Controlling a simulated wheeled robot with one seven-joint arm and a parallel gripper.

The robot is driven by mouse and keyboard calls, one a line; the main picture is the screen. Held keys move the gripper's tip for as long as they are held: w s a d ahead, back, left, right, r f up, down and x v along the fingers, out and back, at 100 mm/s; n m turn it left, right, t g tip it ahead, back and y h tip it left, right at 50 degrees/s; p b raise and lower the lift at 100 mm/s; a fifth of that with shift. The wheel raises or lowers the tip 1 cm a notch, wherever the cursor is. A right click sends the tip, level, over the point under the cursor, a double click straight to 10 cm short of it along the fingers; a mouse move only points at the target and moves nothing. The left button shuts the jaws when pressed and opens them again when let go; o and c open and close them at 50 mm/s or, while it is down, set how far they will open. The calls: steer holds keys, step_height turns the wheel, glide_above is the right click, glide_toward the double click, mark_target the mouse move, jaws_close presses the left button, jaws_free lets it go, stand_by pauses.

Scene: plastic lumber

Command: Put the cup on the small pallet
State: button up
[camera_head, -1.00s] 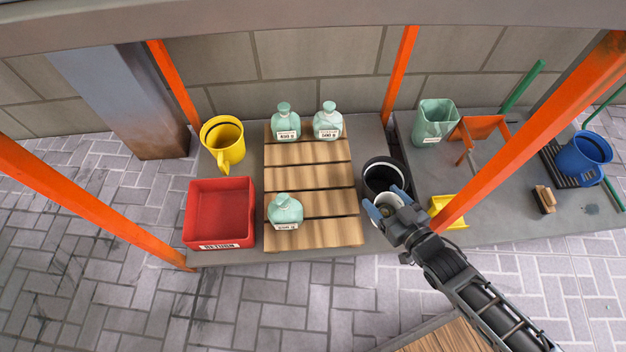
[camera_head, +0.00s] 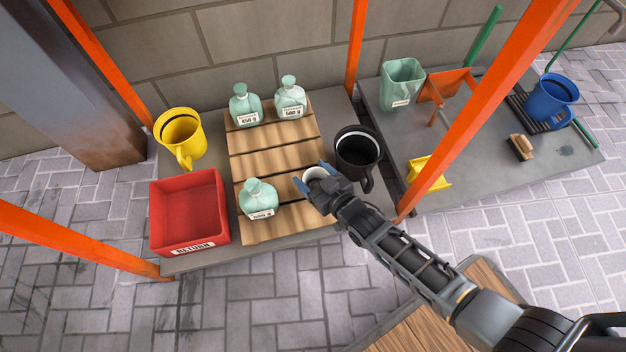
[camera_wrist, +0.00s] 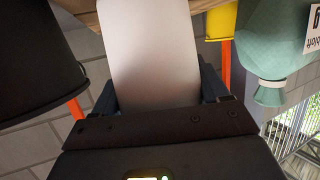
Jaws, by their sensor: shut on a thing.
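My gripper (camera_head: 313,178) is shut on a white cup (camera_head: 315,172), mostly hidden by the fingers in the head view. In the wrist view the cup (camera_wrist: 150,50) shows as a smooth pale wall between the fingers. The wooden slatted pallet (camera_head: 272,163) lies on the grey ledge with two green bottles (camera_head: 290,98) (camera_head: 245,106) at its back and one bottle (camera_head: 259,199) at its front left. The gripper and cup appear over the pallet's right edge; I cannot tell the height above it.
A black mug (camera_head: 357,152) stands just right of the cup. A red bin (camera_head: 188,210) and yellow mug (camera_head: 180,137) are left of the pallet. Orange posts (camera_head: 487,105) (camera_head: 357,45) frame the ledge. The pallet's middle slats and front right are clear.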

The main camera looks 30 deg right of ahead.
steer(key=shift+f, duration=0.75)
steer(key=o, duration=1.2)
steer(key=shift+f, duration=0.1)
steer(key=shift+c, duration=0.2)
steer(key=shift+s+r, duration=0.1)
steer(key=shift+r, duration=0.15)
steer(key=a+p+v, duration=0.1)
steer(key=p+v, duration=0.4)
steer(key=v, duration=0.6)
steer(key=shift+s+d, duration=0.4)
steer(key=shift+d, duration=0.05)
steer(key=shift+r, duration=0.1)
